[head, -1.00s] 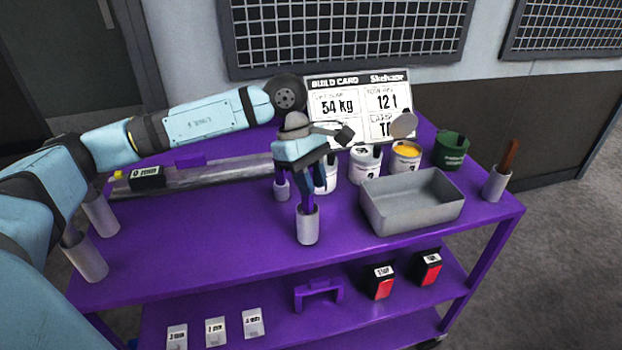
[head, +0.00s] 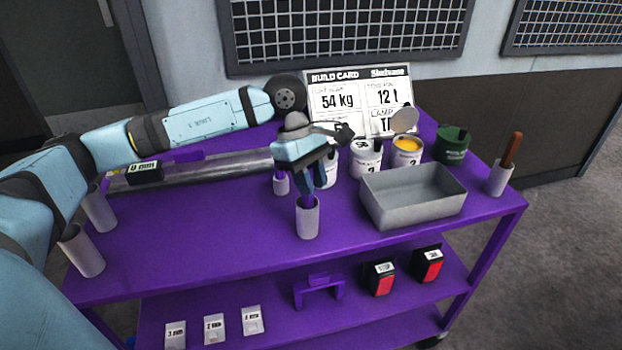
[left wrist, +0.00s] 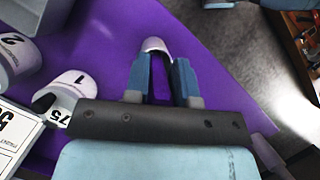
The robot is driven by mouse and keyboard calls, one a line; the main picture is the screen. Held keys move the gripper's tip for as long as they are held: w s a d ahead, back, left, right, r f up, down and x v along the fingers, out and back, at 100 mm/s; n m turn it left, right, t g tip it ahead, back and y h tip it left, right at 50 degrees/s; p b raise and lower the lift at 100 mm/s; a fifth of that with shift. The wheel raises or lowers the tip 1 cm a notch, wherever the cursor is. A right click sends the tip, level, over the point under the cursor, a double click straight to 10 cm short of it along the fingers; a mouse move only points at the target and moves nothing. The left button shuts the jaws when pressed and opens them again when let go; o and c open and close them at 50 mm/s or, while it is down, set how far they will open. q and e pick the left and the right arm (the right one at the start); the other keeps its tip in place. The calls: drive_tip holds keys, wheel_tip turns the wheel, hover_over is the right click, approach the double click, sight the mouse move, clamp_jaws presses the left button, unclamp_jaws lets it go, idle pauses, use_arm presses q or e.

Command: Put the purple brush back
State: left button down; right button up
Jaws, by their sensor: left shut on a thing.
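My left gripper (head: 318,178) is over the purple cart top and shut on the purple brush (head: 307,203). The brush is upright, with its lower end inside a light grey cylindrical holder (head: 307,222) near the middle of the cart. Its upper part is hidden by the fingers. I cannot tell whether it touches the holder's bottom. In the left wrist view, the purple brush (left wrist: 160,88) shows between the two blue fingers, with the rim of the holder (left wrist: 155,44) just beyond them. My right gripper is not in view.
A grey bin (head: 413,215) stands right of the holder. Behind are white pots, an open yellow pot (head: 407,150), a green pot (head: 452,145) and a build card (head: 350,92). A brown-handled tool stands in another holder (head: 499,180).

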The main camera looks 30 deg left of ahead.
use_arm(q)
drive_tip(key=shift+d+f, duration=0.2)
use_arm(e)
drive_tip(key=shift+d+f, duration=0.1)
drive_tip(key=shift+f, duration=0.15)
use_arm(q)
drive_tip(key=c, duration=0.9)
unclamp_jaws()
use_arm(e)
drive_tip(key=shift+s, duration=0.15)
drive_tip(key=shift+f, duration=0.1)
